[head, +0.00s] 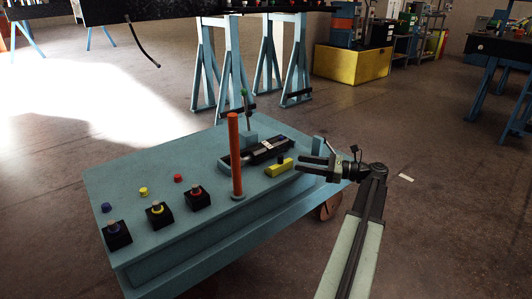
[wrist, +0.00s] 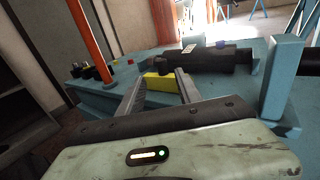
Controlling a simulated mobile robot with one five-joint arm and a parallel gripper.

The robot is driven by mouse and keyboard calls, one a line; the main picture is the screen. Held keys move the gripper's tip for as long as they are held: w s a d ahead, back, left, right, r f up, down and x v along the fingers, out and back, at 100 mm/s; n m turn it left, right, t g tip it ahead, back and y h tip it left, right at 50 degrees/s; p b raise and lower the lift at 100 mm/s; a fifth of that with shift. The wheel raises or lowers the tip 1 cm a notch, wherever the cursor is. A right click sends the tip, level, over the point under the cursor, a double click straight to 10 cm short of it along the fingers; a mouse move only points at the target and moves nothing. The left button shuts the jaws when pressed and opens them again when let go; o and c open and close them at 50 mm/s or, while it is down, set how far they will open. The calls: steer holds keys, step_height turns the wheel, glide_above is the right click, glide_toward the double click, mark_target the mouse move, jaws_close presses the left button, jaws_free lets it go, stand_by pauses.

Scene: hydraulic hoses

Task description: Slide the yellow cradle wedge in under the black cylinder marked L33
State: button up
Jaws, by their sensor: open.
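The yellow cradle wedge (head: 279,168) lies on the blue bench top, in front of the black cylinder and apart from it. The black cylinder (head: 270,150) lies along the bench behind it, with a pale label too small to read. In the wrist view the cylinder (wrist: 220,58) runs across, beyond the wedge (wrist: 160,84). My gripper (head: 299,163) is open at the wedge's right end in the head view. In the wrist view the wedge shows between the two fingers; I cannot tell whether they touch it. The cylinder's underside is hidden.
An orange upright post (head: 235,155) stands left of the wedge on the blue bench (head: 150,170). Black blocks with coloured rings (head: 158,214) and several coloured caps are at the left. A blue upright block (wrist: 284,75) stands right of my gripper in the wrist view.

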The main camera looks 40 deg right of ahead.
mark_target(281, 163)
steer(key=x, duration=0.8)
steer(key=shift+w, duration=0.35)
jaws_close()
stand_by(1.1)
